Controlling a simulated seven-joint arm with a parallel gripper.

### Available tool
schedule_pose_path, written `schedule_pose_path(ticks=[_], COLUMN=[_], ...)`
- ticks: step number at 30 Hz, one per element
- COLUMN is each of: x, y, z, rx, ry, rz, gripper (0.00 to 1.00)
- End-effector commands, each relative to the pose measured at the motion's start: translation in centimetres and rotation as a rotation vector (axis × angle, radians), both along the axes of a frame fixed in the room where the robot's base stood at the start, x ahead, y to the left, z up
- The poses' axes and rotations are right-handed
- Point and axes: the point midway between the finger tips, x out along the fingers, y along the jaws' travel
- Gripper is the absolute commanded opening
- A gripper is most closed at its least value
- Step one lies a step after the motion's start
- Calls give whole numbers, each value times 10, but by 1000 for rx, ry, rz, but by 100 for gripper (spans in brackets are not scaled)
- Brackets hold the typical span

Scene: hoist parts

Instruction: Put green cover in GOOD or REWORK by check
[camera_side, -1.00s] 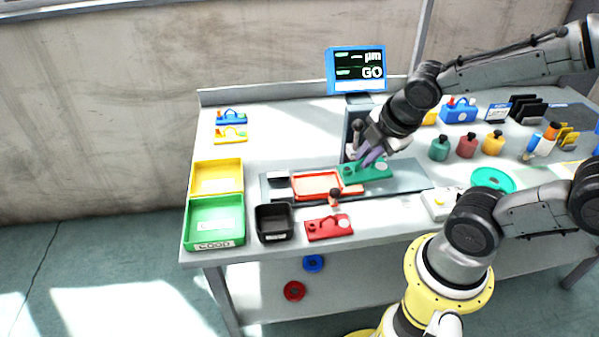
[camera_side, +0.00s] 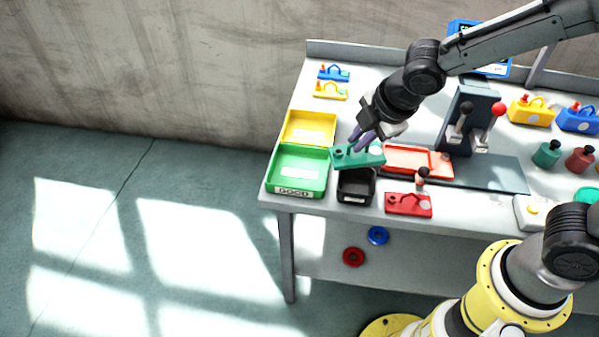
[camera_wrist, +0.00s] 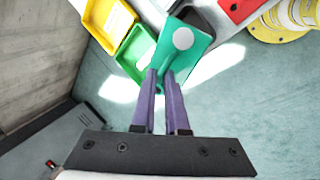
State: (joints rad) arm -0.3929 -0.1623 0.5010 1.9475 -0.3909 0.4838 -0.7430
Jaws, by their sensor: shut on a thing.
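The green cover (camera_side: 358,155) is a flat plate with a round pale disc and a small knob. My gripper (camera_side: 362,137) is shut on it and holds it in the air, over the right edge of the green GOOD bin (camera_side: 298,191) and the back of a black tray (camera_side: 353,196). In the wrist view the purple fingers (camera_wrist: 163,75) meet the green cover (camera_wrist: 198,44), which partly hides the green bin (camera_wrist: 133,52). A yellow bin (camera_side: 309,113) adjoins the green bin at the back; no label is readable on it.
A red cover (camera_side: 408,205) sits at the front. Blue (camera_side: 333,73) and yellow (camera_side: 330,91) covers stand behind the bins. A lever stand (camera_side: 470,120) rises on the right. The screen (camera_side: 482,62) is mostly hidden by my arm.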

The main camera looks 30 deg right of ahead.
Motion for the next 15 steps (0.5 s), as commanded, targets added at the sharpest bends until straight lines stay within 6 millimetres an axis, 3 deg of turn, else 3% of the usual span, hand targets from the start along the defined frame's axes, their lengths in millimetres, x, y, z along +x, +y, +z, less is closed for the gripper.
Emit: schedule_pose_path(ticks=[5,15], x=[9,77], y=[13,35], z=[-10,-42], rx=[4,3], ry=[1,1], rz=[27,26], gripper=[0,0])
